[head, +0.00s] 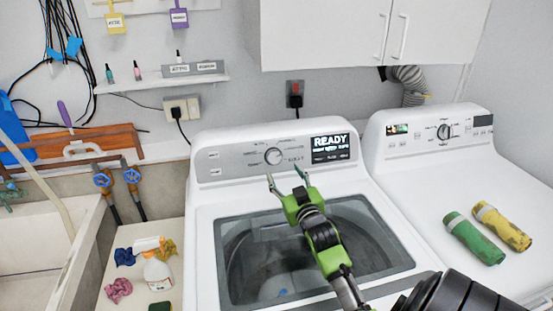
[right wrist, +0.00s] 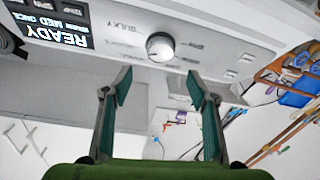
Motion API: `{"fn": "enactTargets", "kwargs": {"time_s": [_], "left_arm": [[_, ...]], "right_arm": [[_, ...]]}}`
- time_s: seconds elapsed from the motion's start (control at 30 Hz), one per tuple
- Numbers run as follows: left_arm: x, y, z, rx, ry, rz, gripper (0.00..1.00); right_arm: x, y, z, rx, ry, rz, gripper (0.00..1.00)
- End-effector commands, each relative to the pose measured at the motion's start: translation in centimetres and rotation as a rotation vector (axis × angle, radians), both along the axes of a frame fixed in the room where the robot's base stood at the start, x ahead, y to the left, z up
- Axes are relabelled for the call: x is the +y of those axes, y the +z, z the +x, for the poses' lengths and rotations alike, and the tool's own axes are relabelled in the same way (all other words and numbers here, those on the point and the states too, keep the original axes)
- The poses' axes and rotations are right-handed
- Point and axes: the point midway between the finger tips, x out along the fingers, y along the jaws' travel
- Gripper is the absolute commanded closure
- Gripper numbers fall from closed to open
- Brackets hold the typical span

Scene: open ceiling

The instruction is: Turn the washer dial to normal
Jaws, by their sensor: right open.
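The washer (head: 193,240) stands in the middle of the head view with its dark glass lid shut. Its round dial (head: 273,156) sits on the grey control panel, left of a screen (head: 330,147) reading READY. In the right wrist view the dial (right wrist: 160,46) shows upside down, above and between the fingertips. My right gripper (head: 286,181) is open and empty, just in front of and below the dial, apart from it. Its two fingers also show in the right wrist view (right wrist: 160,88). My left gripper is not in view.
A dryer (head: 395,160) with its own dial (head: 444,132) stands at the right, with a green roll (head: 474,238) and a yellow roll (head: 502,227) on top. A white cabinet (head: 330,30) hangs above. A sink (head: 50,240) is at the left.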

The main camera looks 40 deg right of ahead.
Motion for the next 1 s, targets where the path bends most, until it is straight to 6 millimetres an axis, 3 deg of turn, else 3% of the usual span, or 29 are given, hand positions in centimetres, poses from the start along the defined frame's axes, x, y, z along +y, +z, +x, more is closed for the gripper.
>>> {"fn": "enactTargets", "kwargs": {"time_s": [0.2, 0.4, 0.6, 0.9, 1.0], "left_arm": [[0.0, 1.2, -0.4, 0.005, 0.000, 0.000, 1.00], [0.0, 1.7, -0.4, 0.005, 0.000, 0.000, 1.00], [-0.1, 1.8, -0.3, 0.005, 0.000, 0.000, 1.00], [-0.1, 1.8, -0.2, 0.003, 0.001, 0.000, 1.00], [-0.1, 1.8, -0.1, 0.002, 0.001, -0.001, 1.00]], "right_arm": [[-1.9, 0.3, 4.1, -0.001, -0.001, 0.000, 0.47], [-3.1, 0.2, 6.6, 0.000, -0.001, 0.000, 0.47], [-3.6, 0.1, 7.7, 0.000, 0.000, -0.001, 0.47], [-3.7, 0.0, 7.8, -0.001, 0.000, 0.000, 0.47], [-3.6, 0.0, 7.8, -0.001, 0.000, 0.000, 0.70]]}}
